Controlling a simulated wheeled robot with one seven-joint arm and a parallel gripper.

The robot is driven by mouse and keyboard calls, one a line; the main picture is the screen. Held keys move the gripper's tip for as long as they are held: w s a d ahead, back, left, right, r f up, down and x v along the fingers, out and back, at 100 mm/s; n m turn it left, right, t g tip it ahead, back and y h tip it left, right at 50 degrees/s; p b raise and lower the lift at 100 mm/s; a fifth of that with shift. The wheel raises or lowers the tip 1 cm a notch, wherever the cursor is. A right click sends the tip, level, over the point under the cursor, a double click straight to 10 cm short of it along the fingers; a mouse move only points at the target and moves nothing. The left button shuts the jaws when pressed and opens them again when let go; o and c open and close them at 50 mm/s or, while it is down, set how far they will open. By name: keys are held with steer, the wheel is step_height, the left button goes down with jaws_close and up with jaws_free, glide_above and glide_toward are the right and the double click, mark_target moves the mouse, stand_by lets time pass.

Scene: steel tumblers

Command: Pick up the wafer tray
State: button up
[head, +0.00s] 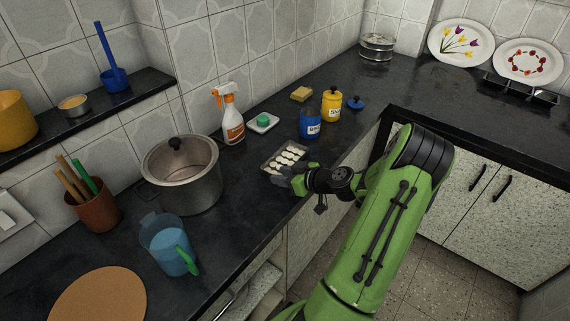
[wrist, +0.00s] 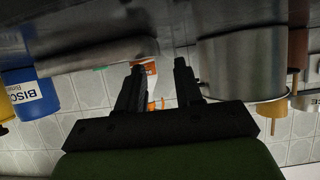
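The wafer tray (head: 266,165) is a small metal tray with rows of white pieces, lying on the dark counter in the head view. My gripper (head: 279,179) is low over the counter at the tray's near edge. In the upside-down wrist view, its two black fingers (wrist: 162,66) are apart, with nothing held between them. A grey metal shape (wrist: 95,56) by the left finger in that view looks like the tray's side. Whether a finger touches the tray I cannot tell.
A large lidded pot (head: 185,182) and a spray bottle (head: 231,120) stand left of and behind the tray. A blue canister (head: 310,124) and a yellow canister (head: 332,105) stand to its right. A blue jug (head: 168,246) is nearer. The counter's front edge runs close by my gripper.

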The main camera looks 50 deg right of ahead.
steer(key=x, duration=0.5)
steer(key=shift+w+d+b, duration=0.1)
steer(key=shift+d+b, duration=0.1)
steer(key=shift+b, duration=0.2)
jaws_close()
stand_by(0.9)
